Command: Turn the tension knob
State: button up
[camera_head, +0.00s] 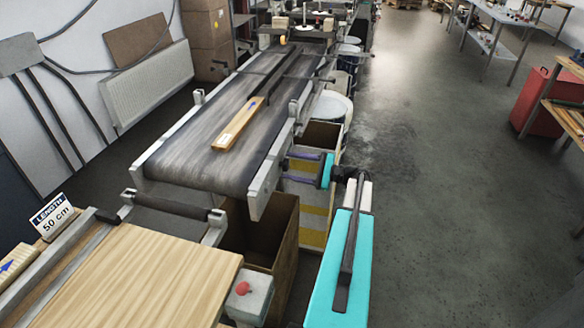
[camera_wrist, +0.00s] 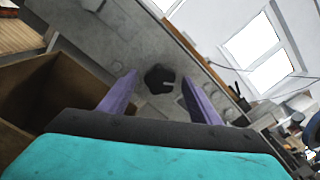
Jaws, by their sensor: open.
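The tension knob is a dark, lobed knob (camera_wrist: 159,76) with a lighter mark on it, on the grey side of the conveyor in the wrist view. My gripper (camera_wrist: 160,82) is open, with its two purple fingers pointing at the knob, one to either side of it in the picture. I cannot tell whether the fingertips reach around the knob or stop short of it. In the head view my gripper (camera_head: 287,166) is beside the conveyor's right side (camera_head: 268,175), and the knob is hard to make out there.
The conveyor belt (camera_head: 195,145) carries a wooden piece (camera_head: 238,125). An open brown bin (camera_head: 284,225) stands below the conveyor's near end; a brown box (camera_wrist: 25,85) shows at the wrist view's left. A wooden table (camera_head: 140,280) is at the front left.

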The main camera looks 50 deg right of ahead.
jog(key=b+v, duration=0.2)
jog(key=v, duration=1.1)
jog(key=shift+s, duration=0.3)
jog(key=shift+f, duration=0.1)
